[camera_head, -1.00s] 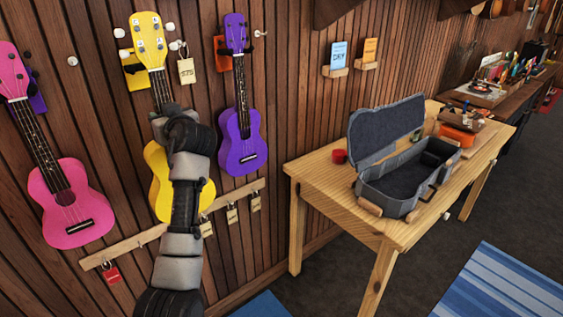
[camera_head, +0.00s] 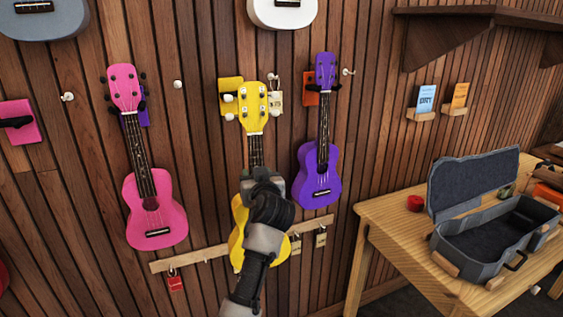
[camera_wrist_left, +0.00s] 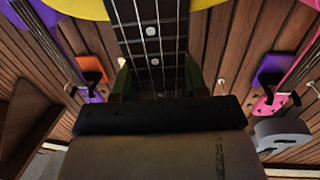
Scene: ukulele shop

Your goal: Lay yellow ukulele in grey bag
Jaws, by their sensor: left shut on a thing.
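The yellow ukulele (camera_head: 253,102) is upright in front of the wood-panelled wall, its headstock in front of and slightly right of a yellow wall holder (camera_head: 230,88). My left gripper (camera_head: 258,177) is shut on its neck and hides part of the neck and body. In the left wrist view the fingers (camera_wrist_left: 157,80) lie on either side of the fretboard, with the yellow body at the top. The grey bag (camera_head: 482,238) is an open hard case on the wooden table at the right, lid raised at the back, with no ukulele inside. My right gripper is out of view.
A pink ukulele (camera_head: 153,208) hangs to the left and a purple one (camera_head: 318,178) close on the right. A wooden rail (camera_head: 205,255) with tags runs below. A red round thing (camera_head: 415,203) is on the table (camera_head: 395,232) left of the case.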

